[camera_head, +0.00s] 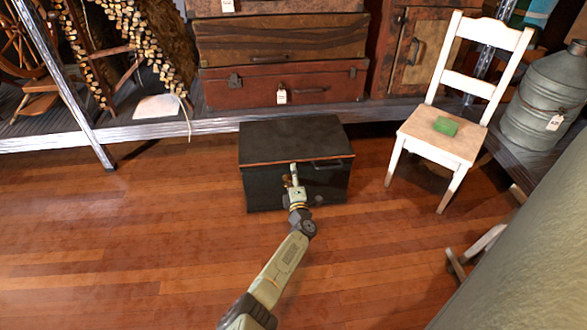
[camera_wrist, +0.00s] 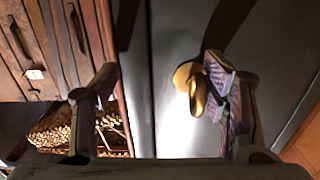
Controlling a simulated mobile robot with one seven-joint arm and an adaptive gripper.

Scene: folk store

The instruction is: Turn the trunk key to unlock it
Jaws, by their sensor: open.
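The trunk (camera_head: 290,142) is a black box with a brown-edged lid, closed, standing on the wood floor; its dark front fills the middle of the wrist view (camera_wrist: 170,60). A gold key (camera_wrist: 198,92) sticks out from the trunk's front. My gripper (camera_wrist: 162,68) is open, with one finger on each side of the picture. The key is between the fingers, close beside the right finger and well apart from the left one. I cannot tell whether it touches the right finger. In the head view my gripper (camera_head: 295,178) is at the trunk's front, below the lid edge.
A white chair (camera_head: 440,85) with a green block (camera_head: 445,126) on its seat stands right of the trunk. A low shelf with stacked suitcases (camera_head: 285,82) is behind. A metal can (camera_head: 545,95) is at the right. The floor (camera_head: 110,240) left of the trunk is clear.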

